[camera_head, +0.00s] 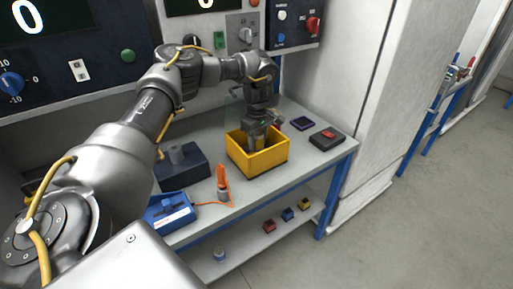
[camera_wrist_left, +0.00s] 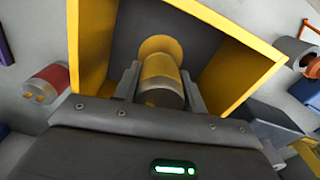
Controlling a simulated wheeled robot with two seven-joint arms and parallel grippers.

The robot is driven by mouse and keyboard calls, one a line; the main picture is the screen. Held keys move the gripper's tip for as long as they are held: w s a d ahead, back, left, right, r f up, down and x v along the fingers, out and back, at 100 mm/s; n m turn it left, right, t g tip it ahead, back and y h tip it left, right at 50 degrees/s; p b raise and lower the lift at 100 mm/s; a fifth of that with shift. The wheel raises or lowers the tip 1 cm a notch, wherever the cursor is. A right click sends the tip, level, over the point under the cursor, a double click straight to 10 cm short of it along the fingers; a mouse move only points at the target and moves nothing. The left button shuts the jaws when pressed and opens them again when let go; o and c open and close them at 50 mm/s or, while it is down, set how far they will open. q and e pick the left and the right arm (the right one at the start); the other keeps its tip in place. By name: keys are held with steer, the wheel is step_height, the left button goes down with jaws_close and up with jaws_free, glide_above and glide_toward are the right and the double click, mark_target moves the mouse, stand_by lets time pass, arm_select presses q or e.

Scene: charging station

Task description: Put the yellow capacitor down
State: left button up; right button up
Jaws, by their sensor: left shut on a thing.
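My left gripper (camera_head: 262,137) reaches down into the yellow bin (camera_head: 266,164) on the workbench in the head view. In the left wrist view the left gripper (camera_wrist_left: 162,88) is shut on the yellow capacitor (camera_wrist_left: 161,76), a short cylinder with a metallic end facing the camera. The capacitor is inside or just over the opening of the yellow bin (camera_wrist_left: 232,62), between its walls. I cannot tell whether it touches the bin floor. In the head view the capacitor is hidden by the gripper and bin. My right gripper is not in view.
A red cylinder (camera_wrist_left: 47,82) lies beside the bin in the left wrist view. On the bench (camera_head: 226,205) are a dark block with a cylinder (camera_head: 183,167), a blue device (camera_head: 170,212), an orange-handled tool (camera_head: 222,181) and a black box with a red top (camera_head: 327,138). Control panels stand behind.

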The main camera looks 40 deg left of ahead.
mark_target(256, 148)
arm_select(q)
steer(key=f, duration=0.3)
steer(key=shift+s+a+f+p, duration=0.1)
steer(key=shift+a+f+p, duration=0.1)
steer(key=shift+a+p, duration=0.15)
steer(key=shift+d, duration=0.1)
steer(key=shift+f, duration=0.15)
steer(key=o, duration=1.1)
steer(key=shift+f, duration=0.1)
step_height(256, 148, up, 7)
steer(key=shift+b, duration=0.35)
steer(key=shift+r, duration=0.45)
